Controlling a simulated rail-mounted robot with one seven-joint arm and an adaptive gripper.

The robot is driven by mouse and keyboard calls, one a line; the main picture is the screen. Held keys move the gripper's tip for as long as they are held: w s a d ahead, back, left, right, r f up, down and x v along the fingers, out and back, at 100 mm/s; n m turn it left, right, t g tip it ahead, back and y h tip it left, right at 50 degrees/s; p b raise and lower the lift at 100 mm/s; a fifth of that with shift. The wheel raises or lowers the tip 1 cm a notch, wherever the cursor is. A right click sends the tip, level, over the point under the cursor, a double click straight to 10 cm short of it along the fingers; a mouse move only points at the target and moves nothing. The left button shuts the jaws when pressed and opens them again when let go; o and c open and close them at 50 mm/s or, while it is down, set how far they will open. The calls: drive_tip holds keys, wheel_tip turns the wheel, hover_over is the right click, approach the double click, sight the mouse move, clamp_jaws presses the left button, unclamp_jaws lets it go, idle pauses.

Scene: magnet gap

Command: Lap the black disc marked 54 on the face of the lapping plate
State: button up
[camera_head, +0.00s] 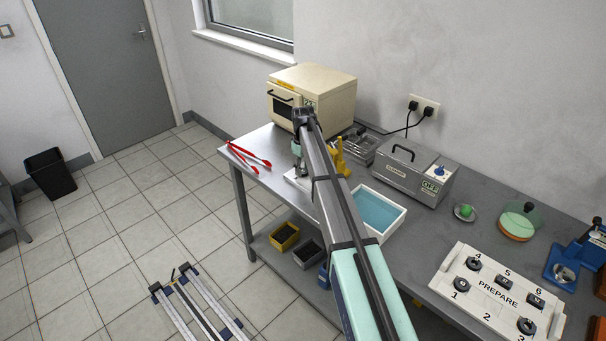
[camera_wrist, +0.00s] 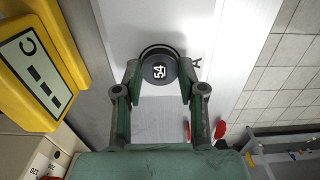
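The black disc marked 54 (camera_wrist: 159,72) shows in the wrist view between my gripper's two green fingers, its number facing the camera. My gripper (camera_wrist: 159,80) is closed in on its sides, and both fingers appear to touch it. A dark round rim shows just behind the disc, over a white surface marked A; whether the disc rests there is unclear. In the head view my gripper (camera_head: 297,152) is low over a white base at the table's left end; the disc cannot be made out there. A round orange-and-green piece (camera_head: 515,228), possibly the lapping plate, lies at the right.
A yellow gauge (camera_wrist: 42,60) stands close left of my gripper. Red tongs (camera_head: 248,157), a beige oven (camera_head: 312,95), a blue-filled tray (camera_head: 378,209), a metal cleaner box (camera_head: 412,172) and the PREPARE board (camera_head: 487,312) with several dark discs share the table.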

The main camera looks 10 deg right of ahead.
drive_tip(key=shift+r+p, duration=1.15)
drive_tip(key=shift+r, duration=1.3)
